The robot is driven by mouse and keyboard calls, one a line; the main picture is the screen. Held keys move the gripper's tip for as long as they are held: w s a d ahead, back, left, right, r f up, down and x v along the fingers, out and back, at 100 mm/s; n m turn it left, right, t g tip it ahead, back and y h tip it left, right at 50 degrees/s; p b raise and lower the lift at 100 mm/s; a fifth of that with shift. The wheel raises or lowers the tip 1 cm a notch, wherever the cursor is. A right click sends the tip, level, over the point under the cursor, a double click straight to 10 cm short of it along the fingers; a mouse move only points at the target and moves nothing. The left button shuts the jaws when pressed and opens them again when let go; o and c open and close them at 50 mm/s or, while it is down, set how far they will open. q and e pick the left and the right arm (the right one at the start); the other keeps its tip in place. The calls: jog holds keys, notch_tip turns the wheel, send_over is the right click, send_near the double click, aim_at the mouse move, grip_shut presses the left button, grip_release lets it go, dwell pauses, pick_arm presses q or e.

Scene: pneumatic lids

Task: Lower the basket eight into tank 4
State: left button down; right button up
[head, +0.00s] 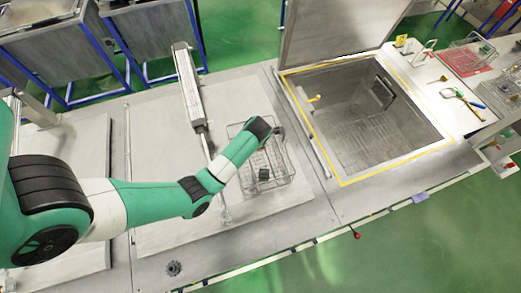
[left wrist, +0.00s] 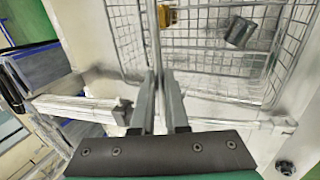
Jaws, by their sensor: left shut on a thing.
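A wire basket (head: 284,177) lies over the grey lid-covered deck left of the open tank (head: 372,118). It also shows in the left wrist view (left wrist: 204,62), holding a dark block (left wrist: 239,32) and a small yellow piece (left wrist: 167,17). My left gripper (left wrist: 160,88) is shut on an upright metal bar at the basket's near side, which looks like its handle. In the head view my arm hides the fingertips and part of the basket. The tank has a yellow border and its lid (head: 335,28) stands raised behind it. I cannot read a tank number. My right gripper is not in view.
A pneumatic cylinder (head: 188,86) with its rod stands left of the basket. A side counter right of the tank holds another wire basket (head: 472,50), a red mat (head: 467,62) and small tools. The tank's inside looks clear apart from a dark wall fitting (head: 383,92).

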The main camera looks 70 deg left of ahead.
pick_arm(q)
jog(key=shift+r+p, duration=0.75)
jog(key=shift+r, duration=0.2)
jog(key=shift+w+r, duration=0.1)
jog(key=shift+r, duration=0.55)
jog(key=shift+w, duration=0.1)
dwell(0.7)
